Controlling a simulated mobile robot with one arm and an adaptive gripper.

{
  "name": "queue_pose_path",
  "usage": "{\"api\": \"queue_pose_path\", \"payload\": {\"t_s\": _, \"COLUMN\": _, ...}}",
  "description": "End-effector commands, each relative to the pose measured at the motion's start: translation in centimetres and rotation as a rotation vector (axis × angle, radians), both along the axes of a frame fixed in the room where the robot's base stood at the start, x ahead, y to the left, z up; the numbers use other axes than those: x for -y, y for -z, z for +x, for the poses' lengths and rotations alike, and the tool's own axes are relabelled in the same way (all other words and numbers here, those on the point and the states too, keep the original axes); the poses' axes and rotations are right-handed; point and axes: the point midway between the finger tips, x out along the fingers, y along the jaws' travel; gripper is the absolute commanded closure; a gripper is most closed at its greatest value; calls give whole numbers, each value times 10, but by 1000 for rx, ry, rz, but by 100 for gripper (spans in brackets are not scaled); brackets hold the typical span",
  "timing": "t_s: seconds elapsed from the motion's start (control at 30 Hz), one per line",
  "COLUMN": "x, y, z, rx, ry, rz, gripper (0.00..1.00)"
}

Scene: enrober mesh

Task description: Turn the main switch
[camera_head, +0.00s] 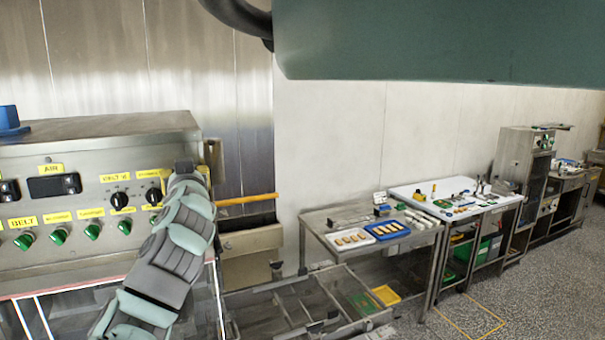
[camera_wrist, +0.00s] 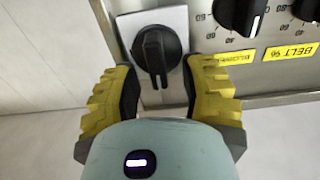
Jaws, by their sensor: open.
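A black rotary knob, the main switch (camera_wrist: 156,42), sits on a pale square plate (camera_wrist: 122,24) at the panel's edge in the wrist view. Its raised grip bar runs roughly up and down in the picture. My gripper (camera_wrist: 158,88) is open, with yellow, dark-padded fingers on either side of the knob's lower part. I cannot tell whether either pad touches it. In the head view my arm reaches up to the right end of the metal control panel (camera_head: 80,143); it hides the switch and most of the gripper.
Other black dials (camera_wrist: 238,12) with yellow labels lie right of the switch. Green knobs (camera_head: 92,231) line the panel's lower row. An orange bar (camera_head: 247,199) juts out right of the panel. A steel table (camera_head: 330,243) with trays stands further right. Floor is clear at lower right.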

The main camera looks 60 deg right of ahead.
Motion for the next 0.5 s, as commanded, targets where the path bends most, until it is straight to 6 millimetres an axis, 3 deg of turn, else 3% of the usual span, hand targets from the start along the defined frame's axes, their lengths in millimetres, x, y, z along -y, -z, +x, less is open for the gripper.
{"api": "queue_pose_path", "payload": {"t_s": 0.07, "x": 0, "y": 0, "z": 0, "rx": 0, "ry": 1, "rz": 0, "gripper": 52}}
{"api": "queue_pose_path", "payload": {"t_s": 0.5, "x": 0, "y": 0, "z": 0, "rx": -1, "ry": 0, "rz": -1, "gripper": 98}}
